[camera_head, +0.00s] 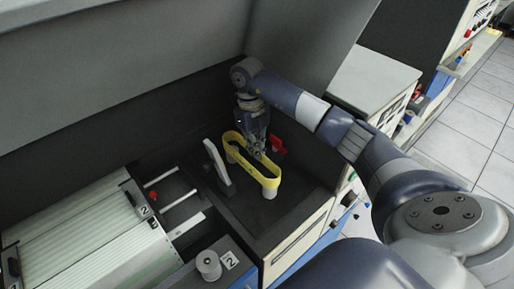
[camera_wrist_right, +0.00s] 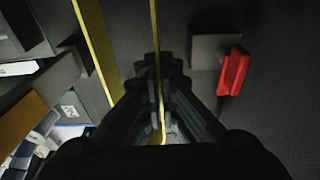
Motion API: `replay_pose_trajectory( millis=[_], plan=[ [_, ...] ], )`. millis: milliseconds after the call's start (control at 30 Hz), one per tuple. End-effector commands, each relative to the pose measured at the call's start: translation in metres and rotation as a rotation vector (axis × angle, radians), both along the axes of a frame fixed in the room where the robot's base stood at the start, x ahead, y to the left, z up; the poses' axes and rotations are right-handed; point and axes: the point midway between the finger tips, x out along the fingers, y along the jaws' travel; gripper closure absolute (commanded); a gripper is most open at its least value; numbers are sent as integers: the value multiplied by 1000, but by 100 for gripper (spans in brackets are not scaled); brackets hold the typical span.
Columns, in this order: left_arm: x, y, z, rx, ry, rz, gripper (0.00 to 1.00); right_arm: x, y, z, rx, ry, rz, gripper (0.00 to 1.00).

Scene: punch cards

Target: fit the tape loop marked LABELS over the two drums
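The yellow tape loop (camera_head: 237,163) is stretched into a long oval in the dark recess of the machine. Two pale drums show at its ends, the near one (camera_head: 269,191) and the far one (camera_head: 231,154). The loop appears to surround their tops; I cannot tell how far down it sits. No lettering is readable. My right gripper (camera_head: 260,150) reaches down at the loop's far right side. In the right wrist view the fingers (camera_wrist_right: 158,105) are closed around one yellow strand (camera_wrist_right: 154,40), and the other strand (camera_wrist_right: 96,48) runs apart to the left. My left gripper is not in view.
A pale upright arm (camera_head: 215,161) stands just left of the loop. A red part (camera_head: 277,144) on a grey block sits close right of the gripper. A white spool (camera_head: 208,265) stands near the front. Dark floor is free around the near drum.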

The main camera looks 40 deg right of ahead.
Motion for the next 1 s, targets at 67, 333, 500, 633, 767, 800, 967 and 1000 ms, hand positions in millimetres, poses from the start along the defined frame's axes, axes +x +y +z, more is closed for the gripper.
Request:
replay_pose_trajectory(
  millis=[67, 333, 500, 633, 767, 800, 967, 1000],
  plan=[
    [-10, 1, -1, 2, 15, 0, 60, 0, 0, 0, 0, 0, 0, 100],
    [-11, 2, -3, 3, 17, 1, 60, 1, 0, 0, 0, -1, 0, 100],
    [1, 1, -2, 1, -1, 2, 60, 1, 0, 0, 0, 0, 0, 100],
    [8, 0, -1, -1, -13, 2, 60, 1, 0, 0, -1, 0, 0, 100],
    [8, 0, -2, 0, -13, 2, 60, 1, 0, 0, -1, -1, 0, 100],
    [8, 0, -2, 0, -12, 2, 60, 1, 0, 0, 0, -1, 0, 100],
    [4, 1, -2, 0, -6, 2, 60, 1, 0, 0, 0, 0, 0, 100],
    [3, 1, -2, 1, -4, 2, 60, 1, 0, 0, 0, 0, 0, 100]
  ],
)
